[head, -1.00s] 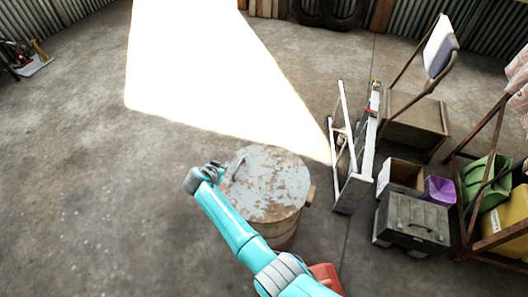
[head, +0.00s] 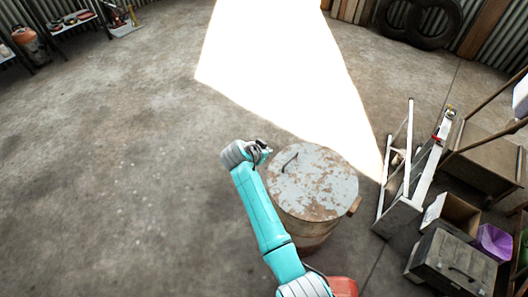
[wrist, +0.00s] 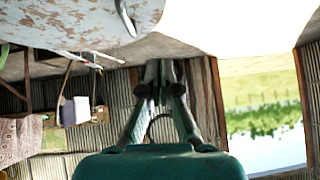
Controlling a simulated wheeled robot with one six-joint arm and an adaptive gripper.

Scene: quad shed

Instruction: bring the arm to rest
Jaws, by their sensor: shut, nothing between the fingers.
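My arm, teal with grey joints, reaches up from the bottom of the head view. My gripper (head: 264,150) is at its far end, just left of the rusty drum. It is small and partly hidden by the wrist there. In the wrist view my gripper (wrist: 160,72) shows its two dark fingers meeting at the tips, shut and empty.
A white-legged stepladder (head: 405,185), an open cardboard box (head: 455,212), a purple bin (head: 493,242) and a grey toolbox (head: 452,265) crowd the right side. Tyres (head: 420,18) lean at the back wall. Bare concrete floor (head: 120,170) lies open on the left.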

